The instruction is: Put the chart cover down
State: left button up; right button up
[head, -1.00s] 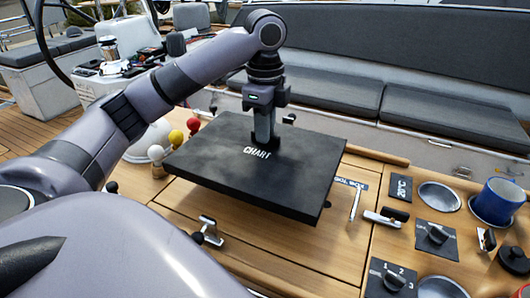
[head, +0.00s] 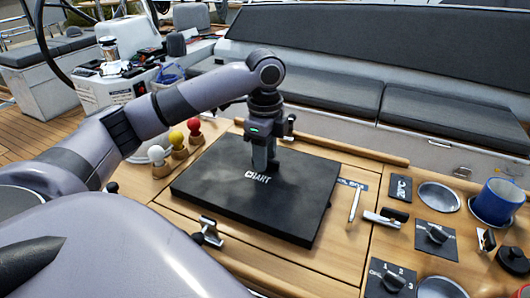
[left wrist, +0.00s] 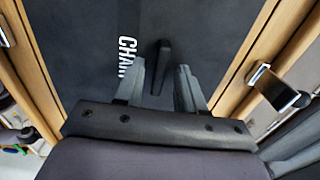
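The chart cover (head: 225,195) is a flat black board with white "CHART" lettering, lying on the wooden cockpit table (head: 155,205). It also fills much of the left wrist view (left wrist: 85,60). A short black handle (left wrist: 161,62) stands up from it. My right gripper is not in view.
White, yellow and red knobbed pegs (head: 177,139) stand behind the cover's left corner. A metal latch (head: 208,232) sits at the front edge. To the right are a lever (head: 355,203), switch panels (head: 435,236) and a blue mug (head: 496,202). Cushioned benches (head: 430,112) lie behind.

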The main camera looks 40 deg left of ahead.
pick_arm(q)
notch_tip(320, 180, up, 12)
dwell(0.8)
dwell(0.7)
